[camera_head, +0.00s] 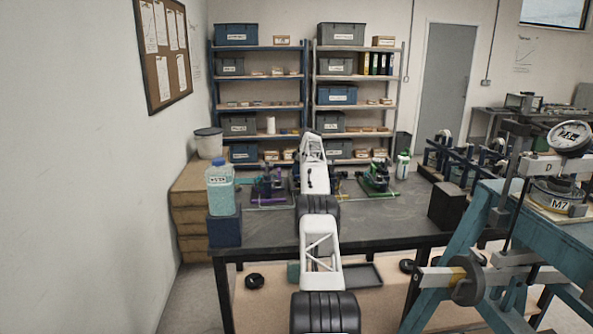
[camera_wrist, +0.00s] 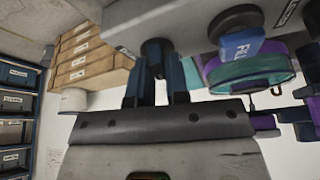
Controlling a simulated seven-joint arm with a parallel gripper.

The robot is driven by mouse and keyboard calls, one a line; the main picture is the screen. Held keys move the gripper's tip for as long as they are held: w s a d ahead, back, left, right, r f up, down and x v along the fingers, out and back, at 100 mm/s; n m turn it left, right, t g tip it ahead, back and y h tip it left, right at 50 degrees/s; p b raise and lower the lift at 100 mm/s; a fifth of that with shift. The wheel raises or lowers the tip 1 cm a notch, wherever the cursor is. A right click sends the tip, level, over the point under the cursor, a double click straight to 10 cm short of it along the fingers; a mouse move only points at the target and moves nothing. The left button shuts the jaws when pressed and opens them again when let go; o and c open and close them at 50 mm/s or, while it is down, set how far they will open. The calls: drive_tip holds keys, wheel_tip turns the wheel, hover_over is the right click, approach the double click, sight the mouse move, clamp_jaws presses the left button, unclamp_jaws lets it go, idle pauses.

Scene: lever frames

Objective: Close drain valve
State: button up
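My gripper (camera_wrist: 164,78) shows in the wrist view as two dark fingers with a narrow gap between them. A dark round peg or knob (camera_wrist: 156,48) under a grey bar (camera_wrist: 125,22) is at the fingertips; I cannot tell whether they grip it. To the right are a blue tag (camera_wrist: 240,50) with partly readable letters and a green and purple round part (camera_wrist: 245,76). I cannot tell which part is the drain valve. In the head view my white arm reaches over the dark table (camera_head: 390,215) and hides the gripper. A purple and blue device (camera_head: 268,186) stands left of the arm.
A green device (camera_head: 377,179) and a black box (camera_head: 447,205) stand on the table to the right. A bottle (camera_head: 220,188) on a blue block (camera_head: 225,230) stands at the left. A teal stand with a gauge (camera_head: 571,139) is at the far right. The front table surface is mostly clear.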

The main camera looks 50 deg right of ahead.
drive_tip(key=o, duration=0.3)
drive_tip(key=shift+f, duration=0.3)
drive_tip(key=shift+r, duration=0.2)
drive_tip(key=shift+r+m, duration=0.15)
drive_tip(key=shift+m, duration=0.35)
drive_tip(key=shift+m+t+h, duration=0.3)
drive_tip(key=shift+m, duration=0.3)
